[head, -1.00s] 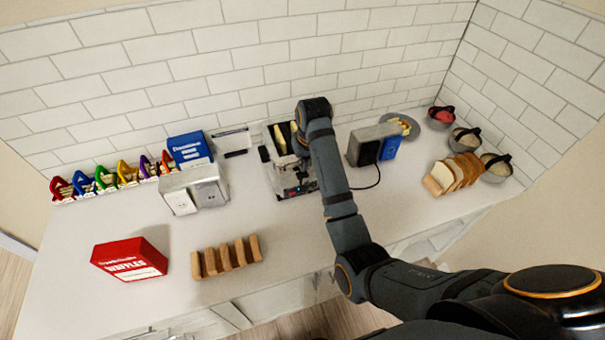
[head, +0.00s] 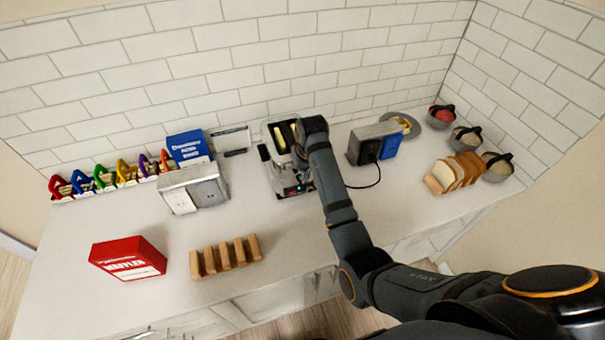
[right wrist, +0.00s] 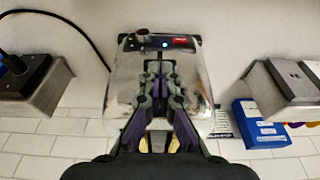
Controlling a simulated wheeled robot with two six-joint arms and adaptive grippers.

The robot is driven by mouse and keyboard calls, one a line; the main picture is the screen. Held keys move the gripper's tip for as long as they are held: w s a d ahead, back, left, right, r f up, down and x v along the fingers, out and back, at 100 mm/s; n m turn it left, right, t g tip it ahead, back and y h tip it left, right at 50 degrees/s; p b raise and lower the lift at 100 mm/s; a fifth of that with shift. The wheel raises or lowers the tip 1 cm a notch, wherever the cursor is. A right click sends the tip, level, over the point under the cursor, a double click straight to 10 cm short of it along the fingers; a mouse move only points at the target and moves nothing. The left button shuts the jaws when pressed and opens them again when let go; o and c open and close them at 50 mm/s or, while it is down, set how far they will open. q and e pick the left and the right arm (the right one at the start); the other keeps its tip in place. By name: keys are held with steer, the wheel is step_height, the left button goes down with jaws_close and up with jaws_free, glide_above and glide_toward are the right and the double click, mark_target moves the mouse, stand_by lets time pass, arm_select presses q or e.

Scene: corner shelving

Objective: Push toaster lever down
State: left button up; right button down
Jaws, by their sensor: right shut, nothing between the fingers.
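In the head view my right wrist covers the toaster's right side and hides the fingertips. I cannot make out the lever clearly. My left gripper is out of view.
A red waffle box (head: 128,258) and toast rack (head: 225,257) stand in front.

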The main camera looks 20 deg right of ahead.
steer(key=s+f, duration=0.1)
steer(key=s+f+p, duration=0.1)
steer(key=s, duration=0.1)
steer(key=shift+f, duration=0.25)
stand_by(0.4)
steer(key=v, duration=1.2)
steer(key=shift+s+d, duration=0.1)
